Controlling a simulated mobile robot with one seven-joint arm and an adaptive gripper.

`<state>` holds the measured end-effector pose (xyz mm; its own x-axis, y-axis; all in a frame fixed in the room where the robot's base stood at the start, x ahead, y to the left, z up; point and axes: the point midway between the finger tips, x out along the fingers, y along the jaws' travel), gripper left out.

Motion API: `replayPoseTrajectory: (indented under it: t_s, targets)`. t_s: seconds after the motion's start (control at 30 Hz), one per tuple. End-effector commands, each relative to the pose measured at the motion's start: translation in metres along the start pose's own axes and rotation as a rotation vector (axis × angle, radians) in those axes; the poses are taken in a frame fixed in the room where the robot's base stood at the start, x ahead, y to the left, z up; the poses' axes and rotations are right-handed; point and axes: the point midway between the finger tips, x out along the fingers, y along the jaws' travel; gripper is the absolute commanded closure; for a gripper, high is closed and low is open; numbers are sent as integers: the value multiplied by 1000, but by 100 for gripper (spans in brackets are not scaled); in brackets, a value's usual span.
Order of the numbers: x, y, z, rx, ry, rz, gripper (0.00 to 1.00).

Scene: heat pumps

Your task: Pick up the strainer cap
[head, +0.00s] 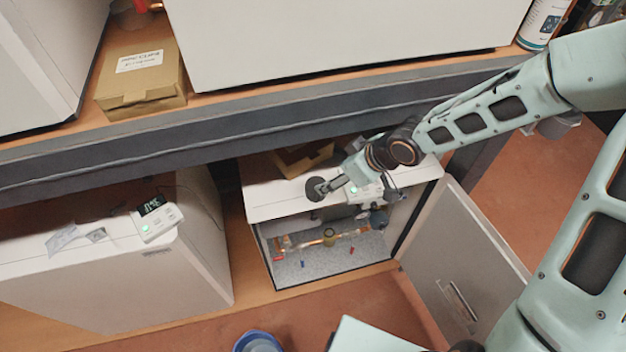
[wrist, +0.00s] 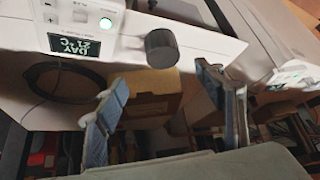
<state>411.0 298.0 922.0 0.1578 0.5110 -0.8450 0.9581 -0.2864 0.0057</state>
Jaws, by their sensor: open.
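The strainer cap appears to be the dark grey round piece (head: 316,188) on the white top of the open middle unit (head: 262,203). In the wrist view the cap (wrist: 161,48) shows as a short dark cylinder beside the unit's control panel. My gripper (head: 334,184) is close to the cap, just to its right in the head view. In the wrist view my gripper (wrist: 163,77) is open and empty, one finger on each side. The cap lies beyond the fingertips, roughly centred between them, and appears clear of both.
A brown box (head: 300,158) lies behind the cap, under the shelf (head: 220,118) that overhangs the unit. Pipework (head: 329,236) shows inside the unit. Its open door panel (head: 460,270) stands at the right. Another white unit (head: 110,270) with a controller (head: 158,222) stands at the left.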

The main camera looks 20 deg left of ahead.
Motion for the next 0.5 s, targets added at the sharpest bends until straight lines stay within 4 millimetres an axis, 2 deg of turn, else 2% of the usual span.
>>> replayPoseTrajectory:
  t_s: [0.1,0.5]
  targets:
    - [8,-7,-3,-5,8,-13,36]
    - [53,-6,-3,-6,7,-11,36]
